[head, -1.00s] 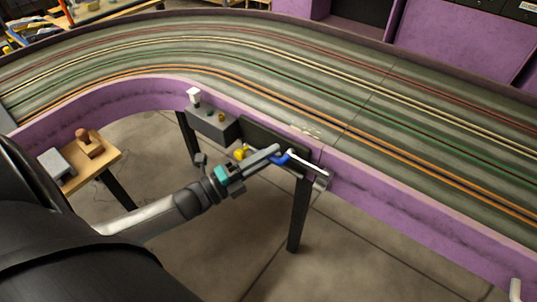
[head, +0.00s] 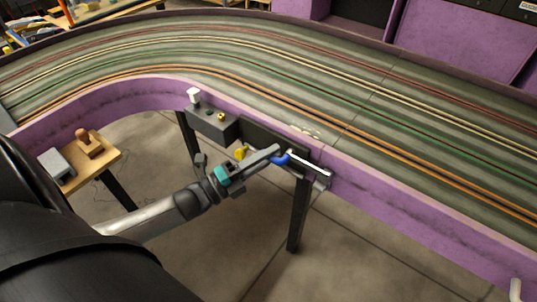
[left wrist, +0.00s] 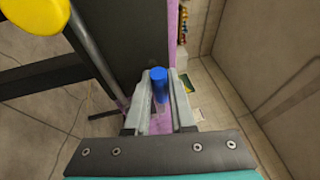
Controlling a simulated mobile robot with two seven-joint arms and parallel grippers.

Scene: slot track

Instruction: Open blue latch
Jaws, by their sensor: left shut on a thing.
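The blue latch (head: 282,159) is a small blue handle at the end of a metal bar (head: 308,168), on the purple side wall of the track. My left gripper (head: 277,153) reaches it from the left and is shut on the blue handle. In the left wrist view the blue handle (left wrist: 159,84) stands between the two grey fingers of my left gripper (left wrist: 158,100). The fingers hide part of the handle. My right gripper is not in view.
A yellow knob (head: 241,152) sits close to my left gripper, and shows large in the left wrist view (left wrist: 34,12). A grey box (head: 212,123) is fixed on the purple wall. A dark table leg (head: 299,215) stands below the latch. Open floor lies at the lower right.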

